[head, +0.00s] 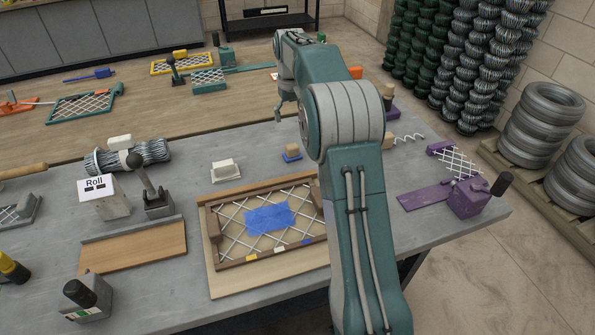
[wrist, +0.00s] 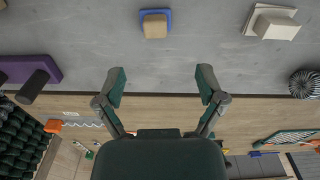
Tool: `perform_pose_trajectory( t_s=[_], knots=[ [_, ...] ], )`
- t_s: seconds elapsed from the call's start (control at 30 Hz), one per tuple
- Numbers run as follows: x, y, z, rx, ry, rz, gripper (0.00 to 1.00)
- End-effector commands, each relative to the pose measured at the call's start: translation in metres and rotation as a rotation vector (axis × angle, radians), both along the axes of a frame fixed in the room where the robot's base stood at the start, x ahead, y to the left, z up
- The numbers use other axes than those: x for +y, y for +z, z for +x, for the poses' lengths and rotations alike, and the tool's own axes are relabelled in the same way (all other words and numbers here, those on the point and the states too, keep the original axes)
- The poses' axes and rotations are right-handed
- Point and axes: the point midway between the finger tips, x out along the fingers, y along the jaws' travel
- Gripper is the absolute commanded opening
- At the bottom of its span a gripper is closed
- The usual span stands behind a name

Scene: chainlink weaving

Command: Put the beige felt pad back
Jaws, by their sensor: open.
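My gripper (head: 287,108) is open and empty above the rear of the grey table; its two spread fingers also show in the wrist view (wrist: 161,78). Several pale blocks show, and I cannot tell for sure which is the felt pad. A cream block sits on a pale tray (head: 225,170), also in the wrist view (wrist: 273,23). A small tan block sits on a blue base (head: 291,151), also near the top of the wrist view (wrist: 155,25). A beige block (head: 120,142) rests on top of the wire roll (head: 140,157). None is between my fingers.
A wooden frame (head: 212,240) with woven wires and a blue patch (head: 269,217) lies at the front. A purple tool (head: 468,197) stands at right. A "Roll" box (head: 104,198) and a lever tool (head: 155,190) stand at left. A wooden table (head: 150,115) lies behind.

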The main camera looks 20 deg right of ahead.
Motion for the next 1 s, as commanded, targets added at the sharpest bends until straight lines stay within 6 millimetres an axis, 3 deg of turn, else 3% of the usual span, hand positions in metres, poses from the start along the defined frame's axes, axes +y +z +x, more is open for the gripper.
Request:
perform_pose_trajectory(
  t_s=[0.03,0.2,0.5,0.77,1.0],
  knots=[
    [0.010,0.019,-0.010,-0.024,0.005,-0.005,0.89],
    [0.039,0.063,-0.051,-0.084,0.011,-0.017,0.89],
    [0.084,0.111,-0.138,-0.194,0.021,-0.027,0.89],
    [0.116,0.122,-0.223,-0.289,0.030,-0.028,0.89],
    [0.137,0.107,-0.301,-0.378,0.039,-0.020,0.89]
  ],
)
